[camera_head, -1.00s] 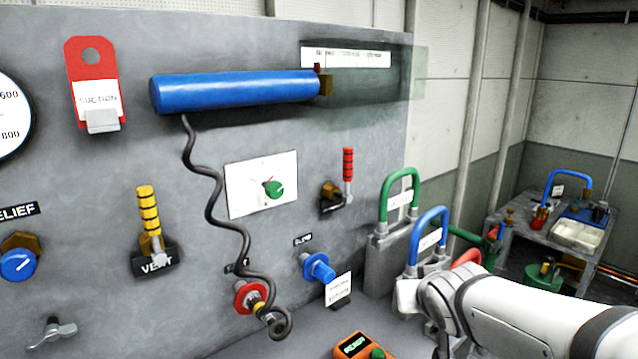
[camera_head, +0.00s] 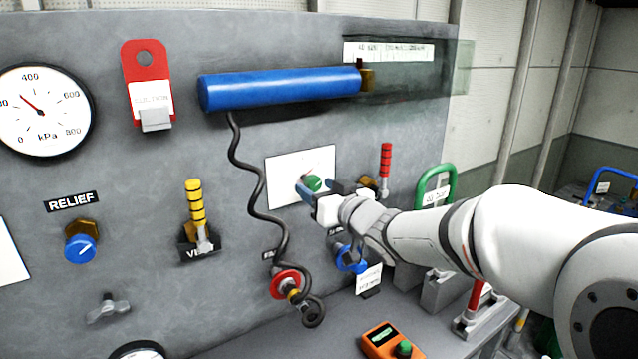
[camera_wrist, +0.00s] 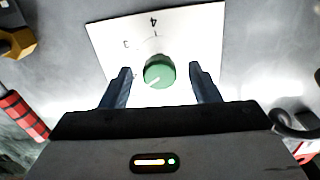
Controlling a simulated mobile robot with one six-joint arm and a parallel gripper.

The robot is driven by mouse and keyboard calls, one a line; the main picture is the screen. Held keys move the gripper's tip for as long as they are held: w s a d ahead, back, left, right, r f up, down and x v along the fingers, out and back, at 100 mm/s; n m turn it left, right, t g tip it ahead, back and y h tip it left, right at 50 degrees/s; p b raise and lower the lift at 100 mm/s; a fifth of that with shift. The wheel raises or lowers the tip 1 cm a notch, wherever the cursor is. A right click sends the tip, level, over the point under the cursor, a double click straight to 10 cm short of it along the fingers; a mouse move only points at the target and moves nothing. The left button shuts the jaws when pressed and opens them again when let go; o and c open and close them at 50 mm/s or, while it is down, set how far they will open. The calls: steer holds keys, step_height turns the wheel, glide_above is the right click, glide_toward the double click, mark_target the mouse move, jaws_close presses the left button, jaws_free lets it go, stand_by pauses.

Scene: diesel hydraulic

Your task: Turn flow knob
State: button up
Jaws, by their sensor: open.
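The flow knob, a small green round knob (camera_head: 312,183), sits on a white dial plate (camera_head: 285,190) on the grey panel. In the wrist view the green knob (camera_wrist: 159,72) has a pale pointer line aimed to the lower left, and the white plate (camera_wrist: 105,35) shows a "4" above it. My gripper (camera_head: 318,186) is open, its dark fingers pointing at the panel. In the wrist view my gripper (camera_wrist: 160,85) has one finger on each side of the knob, with a gap on both sides. I cannot tell how far the fingertips are from the panel.
A red-handled lever (camera_head: 386,162) is right of the plate, and a blue knob (camera_head: 350,262) is below. A coiled black cable (camera_head: 262,195) hangs at the left from a blue cylinder (camera_head: 285,88). A yellow-striped lever (camera_head: 195,203) is further left.

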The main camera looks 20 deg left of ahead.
steer(key=shift+x, duration=0.9)
steer(key=shift+c, duration=0.5)
steer(key=c, duration=0.9)
